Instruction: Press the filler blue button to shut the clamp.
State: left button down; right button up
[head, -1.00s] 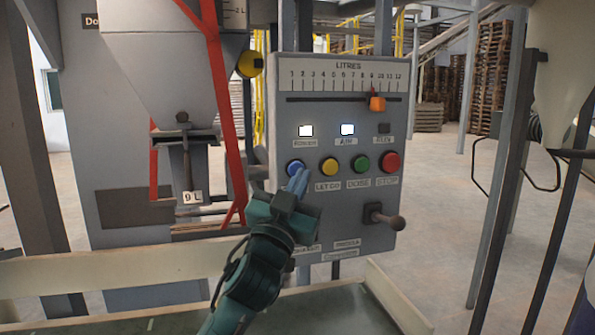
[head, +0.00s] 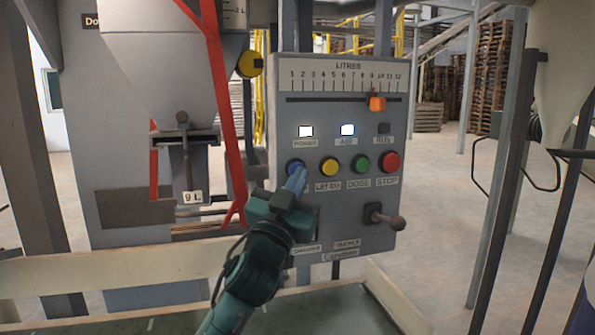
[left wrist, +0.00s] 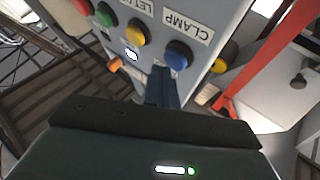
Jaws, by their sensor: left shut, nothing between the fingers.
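The filler's blue button (head: 294,166) is at the left end of the button row on the grey control panel (head: 290,240). In the left wrist view the blue button (left wrist: 178,54) sits beside a label reading CLAMP (left wrist: 188,25). My left gripper (head: 298,178) is shut and empty, with its fingertips just in front of the button's lower right side. In the left wrist view its fingers (left wrist: 161,80) reach close to the button; I cannot tell whether they touch it. My right gripper is not in view.
Yellow (head: 329,166), green (head: 361,164) and red (head: 390,162) buttons sit to the right of the blue one. A lever with a round knob (head: 392,222) sticks out below. An orange slider (head: 377,103) is above. The filler spout (head: 170,90) and a red bar (head: 222,90) stand left.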

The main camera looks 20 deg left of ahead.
pick_arm(q)
jog(key=shift+w+a, duration=0.3)
jog(key=shift+w, duration=0.15)
dwell(0.6)
jog(key=shift+s, duration=0.1)
jog(key=shift+s+d, duration=0.55)
jog(key=shift+s, duration=0.15)
jog(key=shift+s, duration=0.1)
jog(key=s+d, duration=0.1)
jog(key=s, duration=0.1)
jog(key=s+d, duration=0.2)
jog(key=shift+s+d+p, duration=0.15)
jog(key=shift+s+p, duration=0.15)
jog(key=shift+s, duration=0.1)
dwell(0.6)
